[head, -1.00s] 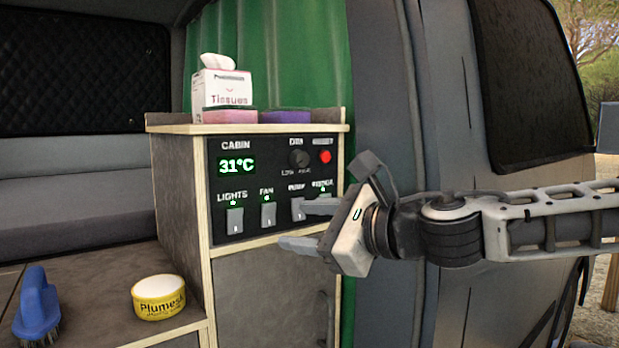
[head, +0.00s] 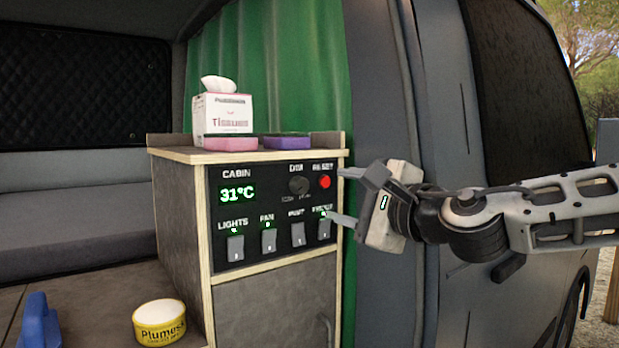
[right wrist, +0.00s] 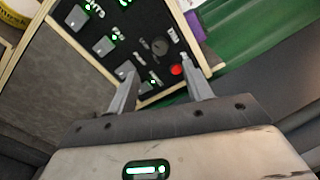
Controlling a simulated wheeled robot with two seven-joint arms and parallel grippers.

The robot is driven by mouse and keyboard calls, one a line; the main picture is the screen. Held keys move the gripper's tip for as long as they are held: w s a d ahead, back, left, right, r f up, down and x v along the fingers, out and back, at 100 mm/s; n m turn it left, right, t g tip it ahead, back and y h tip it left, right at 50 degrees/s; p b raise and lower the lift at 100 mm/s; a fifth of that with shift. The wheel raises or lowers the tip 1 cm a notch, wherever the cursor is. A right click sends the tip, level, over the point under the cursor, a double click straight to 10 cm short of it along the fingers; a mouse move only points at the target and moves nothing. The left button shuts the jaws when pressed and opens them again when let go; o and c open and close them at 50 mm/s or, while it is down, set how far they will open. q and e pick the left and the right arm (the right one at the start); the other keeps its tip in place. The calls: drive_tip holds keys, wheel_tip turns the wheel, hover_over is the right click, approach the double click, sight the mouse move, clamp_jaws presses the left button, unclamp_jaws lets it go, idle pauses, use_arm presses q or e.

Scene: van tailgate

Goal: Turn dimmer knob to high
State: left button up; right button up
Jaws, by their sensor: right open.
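The dimmer knob (head: 299,185) is a small dark round knob under the DIM label on the black control panel (head: 265,252), left of a red button. In the right wrist view the knob (right wrist: 160,47) shows beyond and between my fingers. My right gripper (head: 341,196) is open and empty, at the right edge of the panel, apart from the knob. It also shows in the right wrist view (right wrist: 158,75), its fingers spread toward the panel. Which way the knob points is too small to tell. My left gripper is not in view.
The red button (head: 325,181) sits right beside the knob. Several rocker switches (head: 269,240) with green lights line the panel below.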

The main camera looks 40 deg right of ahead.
sight(304, 186)
drive_tip(key=w+p, duration=0.1)
drive_tip(key=w, duration=0.5)
drive_tip(key=w+d+p, duration=0.1)
drive_tip(key=w, duration=0.2)
drive_tip(key=shift+w+d+p, duration=0.1)
drive_tip(key=shift+w+p, duration=0.05)
drive_tip(key=shift+p, duration=0.2)
drive_tip(key=c, duration=1)
